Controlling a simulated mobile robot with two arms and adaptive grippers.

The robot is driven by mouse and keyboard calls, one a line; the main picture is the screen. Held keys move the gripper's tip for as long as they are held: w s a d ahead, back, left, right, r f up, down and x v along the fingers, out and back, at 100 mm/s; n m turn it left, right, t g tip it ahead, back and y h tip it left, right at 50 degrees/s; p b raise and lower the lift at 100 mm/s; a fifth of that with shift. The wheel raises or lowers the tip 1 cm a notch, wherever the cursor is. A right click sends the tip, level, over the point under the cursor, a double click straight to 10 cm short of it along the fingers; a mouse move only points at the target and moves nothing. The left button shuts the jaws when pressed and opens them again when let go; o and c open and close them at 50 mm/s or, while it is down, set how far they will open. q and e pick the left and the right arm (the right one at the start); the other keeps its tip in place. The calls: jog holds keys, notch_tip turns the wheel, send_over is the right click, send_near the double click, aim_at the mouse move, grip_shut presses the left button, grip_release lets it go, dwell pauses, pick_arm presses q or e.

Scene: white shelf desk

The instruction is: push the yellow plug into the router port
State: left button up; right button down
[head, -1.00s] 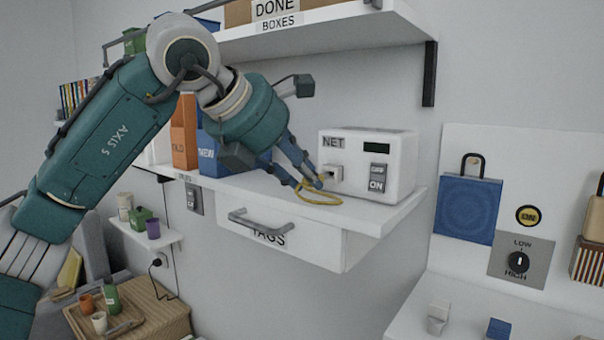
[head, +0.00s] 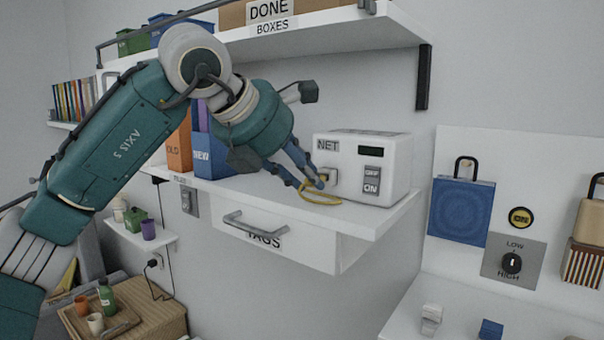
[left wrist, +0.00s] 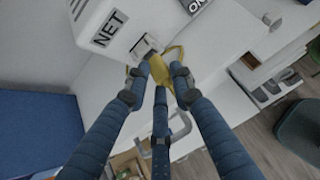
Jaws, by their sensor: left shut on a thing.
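The white router (head: 398,165), labelled NET, stands on the shelf; it also shows in the left wrist view (left wrist: 112,28). Its square port (left wrist: 145,46) is on the front face, below the NET label. My left gripper (head: 316,183) is at the port, with its blue fingers closed around the yellow plug. In the left wrist view my left gripper (left wrist: 160,82) has the yellow cable (left wrist: 170,76) between its fingertips, close to the port. The cable (head: 322,201) loops below the fingers. The plug's tip is mostly hidden, so I cannot tell how far in it is.
The shelf drawer (head: 270,242), labelled TAGS, is below the gripper. An upper shelf (head: 330,38) overhangs the router. Blue (head: 212,156) and orange (head: 180,146) binders stand left of my gripper. An OFF/ON switch (head: 371,181) is right of the port.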

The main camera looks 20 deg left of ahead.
pick_arm(q)
jog(key=shift+w+d, duration=0.15)
jog(key=shift+w, duration=0.15)
jog(key=o, duration=1.1)
jog(key=shift+c, duration=0.2)
jog(key=v, duration=1.2)
